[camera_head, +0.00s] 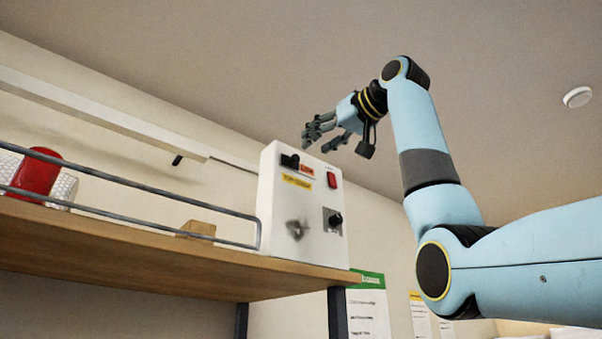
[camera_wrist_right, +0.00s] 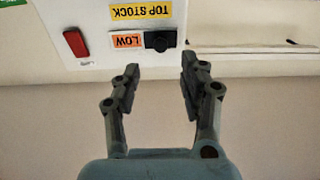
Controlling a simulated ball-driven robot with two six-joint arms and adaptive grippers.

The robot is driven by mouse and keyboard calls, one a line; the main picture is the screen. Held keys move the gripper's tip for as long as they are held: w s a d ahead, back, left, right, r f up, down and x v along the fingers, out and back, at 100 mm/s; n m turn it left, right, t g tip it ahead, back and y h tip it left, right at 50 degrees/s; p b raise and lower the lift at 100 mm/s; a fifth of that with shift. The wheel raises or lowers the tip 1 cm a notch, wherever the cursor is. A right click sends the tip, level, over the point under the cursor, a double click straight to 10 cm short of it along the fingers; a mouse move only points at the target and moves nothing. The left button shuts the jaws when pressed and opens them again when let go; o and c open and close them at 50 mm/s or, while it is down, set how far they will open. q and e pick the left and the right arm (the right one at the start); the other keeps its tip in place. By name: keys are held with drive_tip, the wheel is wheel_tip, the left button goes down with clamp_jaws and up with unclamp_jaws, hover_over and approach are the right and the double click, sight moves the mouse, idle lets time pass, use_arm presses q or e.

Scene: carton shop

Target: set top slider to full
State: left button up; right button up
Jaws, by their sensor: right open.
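A white control box (camera_head: 268,210) stands at the right end of a wooden shelf. Near its top is a black slider knob (camera_head: 290,161), at the left, beside an orange label reading LOW, with a yellow TOP STOCK label (camera_head: 297,182) below. In the right wrist view the box is upside down, and the slider knob (camera_wrist_right: 160,40) lies just beyond the fingertips, roughly between them. My right gripper (camera_head: 318,142) is open and empty, above and in front of the box's top; it also shows in the wrist view (camera_wrist_right: 160,68), apart from the knob. My left gripper is out of view.
The box also carries a red switch (camera_head: 332,178) and a round black knob (camera_head: 335,219). A metal rail (camera_head: 130,187) runs along the shelf (camera_head: 130,250), with a red object (camera_head: 37,173) and a small wooden block (camera_head: 197,229) behind it.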

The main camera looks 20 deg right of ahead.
sight(297, 157)
drive_tip(key=p+x, duration=0.2)
drive_tip(key=x, duration=0.4)
drive_tip(key=shift+r+p, duration=0.15)
drive_tip(key=shift+p, duration=0.2)
drive_tip(key=shift+w+a, duration=0.1)
drive_tip(key=shift+w, duration=0.35)
drive_tip(key=shift+f, duration=0.2)
drive_tip(key=shift+c, duration=0.2)
clamp_jaws()
drive_tip(key=shift+s, duration=0.1)
